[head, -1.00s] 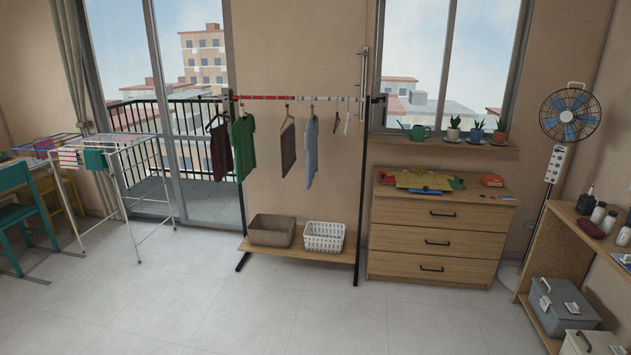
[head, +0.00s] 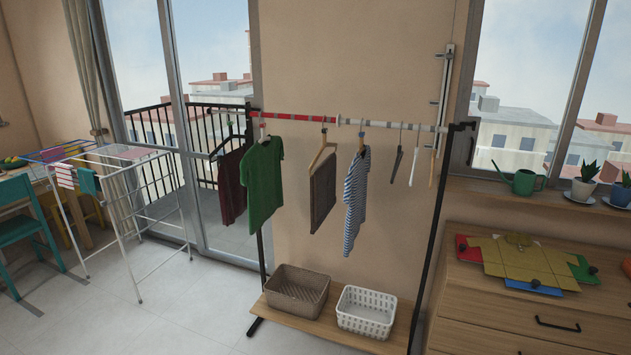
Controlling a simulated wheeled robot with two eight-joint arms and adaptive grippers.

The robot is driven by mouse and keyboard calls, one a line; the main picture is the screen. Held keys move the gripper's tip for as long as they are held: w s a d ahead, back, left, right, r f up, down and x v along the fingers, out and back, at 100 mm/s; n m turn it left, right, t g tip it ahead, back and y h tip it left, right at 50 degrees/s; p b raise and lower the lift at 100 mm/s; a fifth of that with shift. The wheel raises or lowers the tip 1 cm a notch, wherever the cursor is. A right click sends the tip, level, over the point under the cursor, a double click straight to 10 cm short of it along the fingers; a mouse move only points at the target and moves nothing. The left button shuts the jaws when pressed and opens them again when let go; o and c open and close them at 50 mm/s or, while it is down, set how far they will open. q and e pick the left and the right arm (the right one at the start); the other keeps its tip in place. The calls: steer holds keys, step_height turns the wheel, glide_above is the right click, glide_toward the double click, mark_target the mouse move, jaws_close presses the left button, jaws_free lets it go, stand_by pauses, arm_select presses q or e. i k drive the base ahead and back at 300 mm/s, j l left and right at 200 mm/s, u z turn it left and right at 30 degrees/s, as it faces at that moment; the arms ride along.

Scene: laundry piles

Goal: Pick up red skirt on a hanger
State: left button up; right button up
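A dark red garment (head: 231,187), which looks like the red skirt, hangs on a dark hanger (head: 227,143) at the left end of the clothes rack. The green shirt (head: 262,182) beside it covers its right part. The hanger's hook meets a bar end left of the rack's red and white rail (head: 345,121); the exact contact is too small to tell. Neither of my grippers shows in the head view.
A grey-brown garment (head: 322,195), a striped shirt (head: 357,200) and several empty hangers hang further right. Two baskets, brown (head: 297,290) and white (head: 366,310), sit on the rack's low shelf. A white drying rack (head: 140,210) stands left. The dresser (head: 510,310) stands right. Floor in front is clear.

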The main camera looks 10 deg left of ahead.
mark_target(233, 196)
steer(key=i+j+u, duration=0.1)
steer(key=i+u, duration=0.25)
steer(key=i, duration=0.25)
steer(key=i+u, duration=0.35)
steer(key=i, duration=0.25)
